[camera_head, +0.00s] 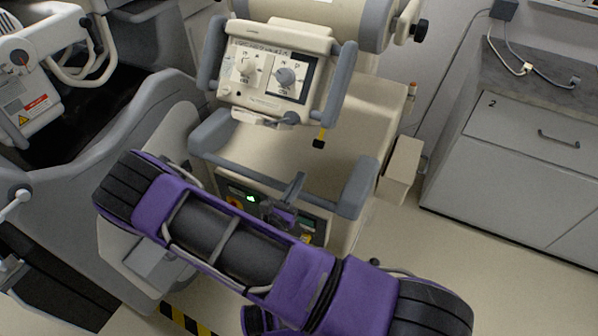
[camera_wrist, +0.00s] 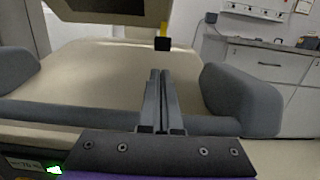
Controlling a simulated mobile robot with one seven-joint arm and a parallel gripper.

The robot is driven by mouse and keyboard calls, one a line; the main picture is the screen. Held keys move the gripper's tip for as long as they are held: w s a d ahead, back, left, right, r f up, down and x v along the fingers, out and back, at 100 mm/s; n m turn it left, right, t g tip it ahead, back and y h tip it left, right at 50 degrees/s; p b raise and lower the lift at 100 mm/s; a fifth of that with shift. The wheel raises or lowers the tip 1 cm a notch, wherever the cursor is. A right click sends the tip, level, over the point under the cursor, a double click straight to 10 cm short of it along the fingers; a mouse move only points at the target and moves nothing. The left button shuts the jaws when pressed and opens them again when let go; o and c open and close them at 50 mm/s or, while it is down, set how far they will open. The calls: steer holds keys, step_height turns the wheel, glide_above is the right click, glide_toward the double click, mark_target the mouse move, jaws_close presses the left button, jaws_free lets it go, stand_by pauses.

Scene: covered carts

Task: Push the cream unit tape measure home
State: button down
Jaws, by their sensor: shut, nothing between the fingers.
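The cream unit (camera_head: 275,75) carries a control panel with dials. A short yellow tape with a black end tab (camera_head: 320,143) hangs below the panel's lower right. In the wrist view the black tab (camera_wrist: 162,44) is just above and beyond my fingertips, with a strip of yellow over it. My gripper (camera_head: 299,176) is shut and empty, pointing up toward the unit. In the wrist view its fingers (camera_wrist: 159,72) are together, below the tab with a visible gap. The tape's housing is not clearly seen.
A grey padded bumper bar (camera_head: 275,178) crosses the unit's front near my gripper. A lit panel (camera_head: 250,197) lies below it. A grey drawer cabinet (camera_head: 530,140) stands at right. Another machine (camera_head: 40,90) stands at left. Floor shows at lower right.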

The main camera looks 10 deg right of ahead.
mark_target(317, 143)
steer(key=x, duration=0.8)
steer(key=shift+w, duration=0.1)
steer(key=shift+r, duration=0.1)
steer(key=r+p, duration=0.1)
steer(key=w+d+r+p, duration=0.1)
steer(key=shift+w+r, duration=0.2)
steer(key=shift+r, duration=0.1)
steer(key=shift+w+d, duration=0.15)
